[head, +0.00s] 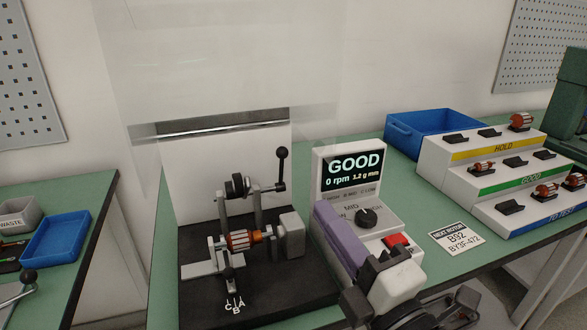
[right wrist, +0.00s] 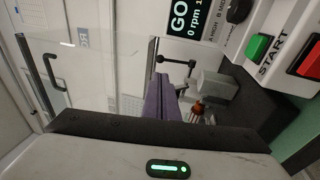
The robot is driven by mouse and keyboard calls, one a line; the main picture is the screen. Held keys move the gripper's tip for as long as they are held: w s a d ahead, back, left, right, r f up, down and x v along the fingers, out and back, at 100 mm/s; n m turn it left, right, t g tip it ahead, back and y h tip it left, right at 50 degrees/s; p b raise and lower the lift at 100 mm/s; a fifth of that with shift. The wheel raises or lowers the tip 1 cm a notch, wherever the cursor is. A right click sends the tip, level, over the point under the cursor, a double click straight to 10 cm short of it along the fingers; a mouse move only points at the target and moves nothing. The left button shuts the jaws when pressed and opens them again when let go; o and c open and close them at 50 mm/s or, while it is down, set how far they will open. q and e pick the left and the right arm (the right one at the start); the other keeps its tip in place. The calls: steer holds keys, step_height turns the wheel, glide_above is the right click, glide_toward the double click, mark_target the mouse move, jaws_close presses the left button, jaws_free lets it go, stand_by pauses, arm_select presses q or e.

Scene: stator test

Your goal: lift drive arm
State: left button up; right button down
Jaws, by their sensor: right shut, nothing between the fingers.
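The drive arm is a grey bar with a black wheel (head: 237,186) and an upright lever topped by a black ball knob (head: 281,152). Its wheel sits above the copper-wound rotor (head: 240,239), which lies across the supports of the black-based test machine (head: 205,296). The lever also shows in the right wrist view (right wrist: 176,60). My right gripper (head: 322,208) is shut and empty, its purple fingers in front of the control box, right of the lever and apart from it. In the right wrist view its fingers (right wrist: 160,85) hide part of the machine. My left gripper is not in view.
A clear guard (head: 220,75) stands raised behind the machine. The control box screen (head: 352,171) reads GOOD, 0 rpm, 1.2 g mm. A red button (head: 396,240) is beside my right wrist. At right are a stepped rack (head: 470,150) with rotors and a blue bin (head: 400,137).

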glide_toward(285, 156)
steer(key=x, duration=0.5)
steer(key=shift+w+a, duration=0.1)
steer(key=shift+w, duration=0.1)
steer(key=shift+w+a+r, duration=0.1)
steer(key=shift+w+a, duration=0.1)
steer(key=shift+w, duration=0.3)
arm_select(q)
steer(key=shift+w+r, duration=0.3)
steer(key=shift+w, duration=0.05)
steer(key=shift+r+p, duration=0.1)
steer(key=shift+p, duration=0.25)
